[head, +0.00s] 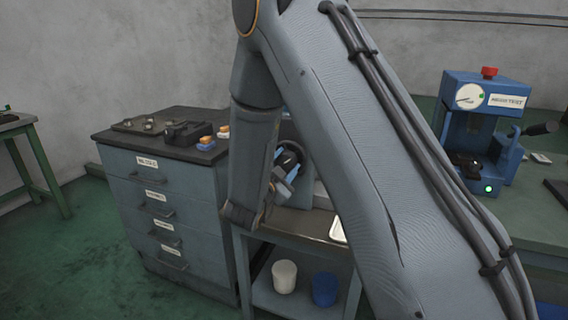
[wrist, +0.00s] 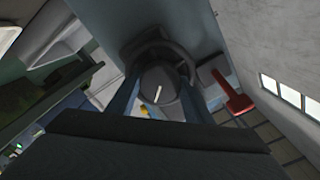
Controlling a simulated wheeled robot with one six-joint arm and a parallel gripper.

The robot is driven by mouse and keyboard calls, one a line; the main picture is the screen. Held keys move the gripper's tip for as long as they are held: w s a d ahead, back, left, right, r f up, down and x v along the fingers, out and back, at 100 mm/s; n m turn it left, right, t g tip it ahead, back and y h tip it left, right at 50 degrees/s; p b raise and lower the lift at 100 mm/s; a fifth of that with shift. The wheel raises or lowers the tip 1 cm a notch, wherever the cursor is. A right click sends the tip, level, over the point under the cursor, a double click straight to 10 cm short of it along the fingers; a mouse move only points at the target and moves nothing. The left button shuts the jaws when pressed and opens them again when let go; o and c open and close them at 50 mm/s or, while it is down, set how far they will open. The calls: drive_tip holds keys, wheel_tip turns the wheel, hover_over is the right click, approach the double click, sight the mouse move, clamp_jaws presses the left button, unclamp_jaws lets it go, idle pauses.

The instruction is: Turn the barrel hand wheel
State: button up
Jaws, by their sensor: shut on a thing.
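The barrel hand wheel (wrist: 160,45) shows in the wrist view as a dark ring with a dark round hub carrying a white mark. My gripper (wrist: 158,95) reaches it with one finger on each side of the hub and is shut on the wheel. In the head view the dark wheel (head: 291,152) is partly hidden behind my arm. My gripper (head: 282,178) is beside it there, but the contact is too small to make out.
A red lever (wrist: 238,102) stands to the right of the wheel in the wrist view. A grey drawer cabinet (head: 165,215) is at the left of the head view. A blue machine (head: 455,120) stands on the right bench. White (head: 284,277) and blue (head: 325,289) containers sit on the lower shelf.

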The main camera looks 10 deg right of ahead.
drive_tip(key=shift+a, duration=0.1)
drive_tip(key=o, duration=1)
drive_tip(key=shift+o, duration=0.2)
drive_tip(key=b+v, duration=0.1)
drive_tip(key=v, duration=0.6)
drive_tip(key=shift+s+a, duration=0.2)
drive_tip(key=shift+s, duration=0.05)
